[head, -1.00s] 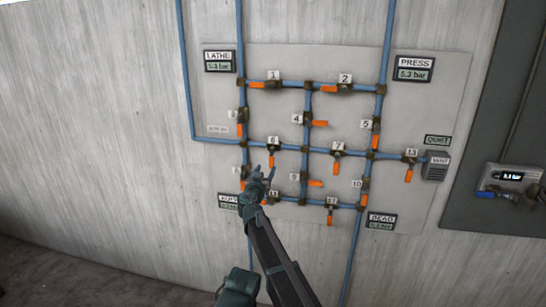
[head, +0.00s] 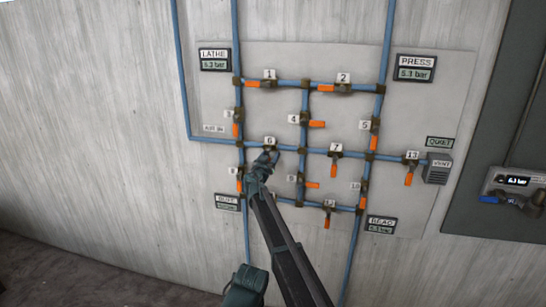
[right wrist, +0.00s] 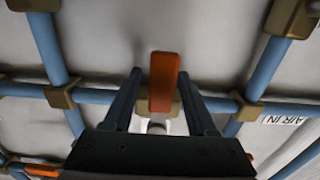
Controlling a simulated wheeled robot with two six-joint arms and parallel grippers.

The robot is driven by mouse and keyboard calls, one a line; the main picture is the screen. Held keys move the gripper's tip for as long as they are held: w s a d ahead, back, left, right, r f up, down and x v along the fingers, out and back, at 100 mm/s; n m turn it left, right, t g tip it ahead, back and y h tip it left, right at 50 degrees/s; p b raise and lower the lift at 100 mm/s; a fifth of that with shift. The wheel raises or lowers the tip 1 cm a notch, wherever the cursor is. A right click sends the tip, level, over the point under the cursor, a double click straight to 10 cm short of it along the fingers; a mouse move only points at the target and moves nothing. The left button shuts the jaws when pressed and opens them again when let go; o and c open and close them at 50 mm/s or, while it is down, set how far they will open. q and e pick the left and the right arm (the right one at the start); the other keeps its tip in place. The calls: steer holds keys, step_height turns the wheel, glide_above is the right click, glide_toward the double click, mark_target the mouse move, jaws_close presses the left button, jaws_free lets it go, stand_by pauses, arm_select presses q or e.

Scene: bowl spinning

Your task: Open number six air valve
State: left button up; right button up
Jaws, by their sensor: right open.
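The number six valve sits on the blue pipe of the wall panel, under its white label "6" (head: 270,141). My right gripper (head: 266,158) is at this valve in the head view and covers most of its handle. In the right wrist view, the orange handle (right wrist: 164,80) stands between the two spread fingers of my right gripper (right wrist: 160,74). Gaps show on both sides, so the fingers look apart from the handle. The gripper is open.
Other orange-handled valves surround it, including valve 7 (head: 336,157) to the right, valve 4 (head: 316,124) above right and valve 8 (head: 240,186) below left. Blue pipes run across the grey panel (head: 430,110). A vent box (head: 437,170) is at the right.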

jaws_close()
stand_by(1.4)
